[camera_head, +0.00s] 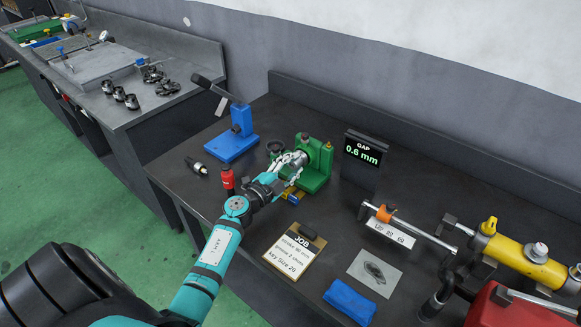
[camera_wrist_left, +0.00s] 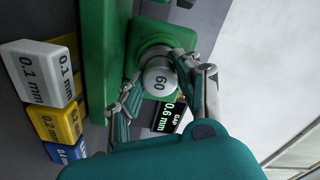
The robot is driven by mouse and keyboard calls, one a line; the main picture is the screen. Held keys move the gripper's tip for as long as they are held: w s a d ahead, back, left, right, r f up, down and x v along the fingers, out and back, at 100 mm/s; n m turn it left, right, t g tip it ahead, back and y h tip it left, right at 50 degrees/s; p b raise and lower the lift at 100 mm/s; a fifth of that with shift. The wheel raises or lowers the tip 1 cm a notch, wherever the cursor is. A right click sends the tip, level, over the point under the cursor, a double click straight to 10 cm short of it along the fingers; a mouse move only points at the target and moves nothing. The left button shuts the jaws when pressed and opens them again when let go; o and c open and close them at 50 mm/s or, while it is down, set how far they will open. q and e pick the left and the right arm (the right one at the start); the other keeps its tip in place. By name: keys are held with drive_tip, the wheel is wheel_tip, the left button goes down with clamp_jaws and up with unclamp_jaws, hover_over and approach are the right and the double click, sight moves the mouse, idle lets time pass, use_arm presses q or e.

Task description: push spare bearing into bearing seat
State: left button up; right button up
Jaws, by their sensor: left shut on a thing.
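The fixture (camera_head: 318,168) stands upright on the bench in the head view. My left gripper (camera_head: 296,160) is at the fixture's left side, and its fingers (camera_wrist_left: 157,74) are shut on the cylinder from both sides. How deep the cylinder sits in the seat is hidden. A display (camera_head: 362,158) behind the fixture reads GAP 0.6 mm. My right gripper is out of view.
Marked gauge blocks, white (camera_wrist_left: 40,72), yellow (camera_wrist_left: 55,122) and blue (camera_wrist_left: 68,152), lie beside the fixture. A job clipboard (camera_head: 293,253) and blue cloth (camera_head: 350,301) lie in front.

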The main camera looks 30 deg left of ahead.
use_arm(q)
drive_tip(key=shift+w, duration=0.9)
idle(0.4)
drive_tip(key=o, duration=1.2)
drive_tip(key=shift+s, duration=0.15)
drive_tip(key=s, duration=0.7)
drive_tip(key=s+a, duration=0.1)
drive_tip(key=s, duration=0.3)
drive_tip(key=shift+s, duration=0.35)
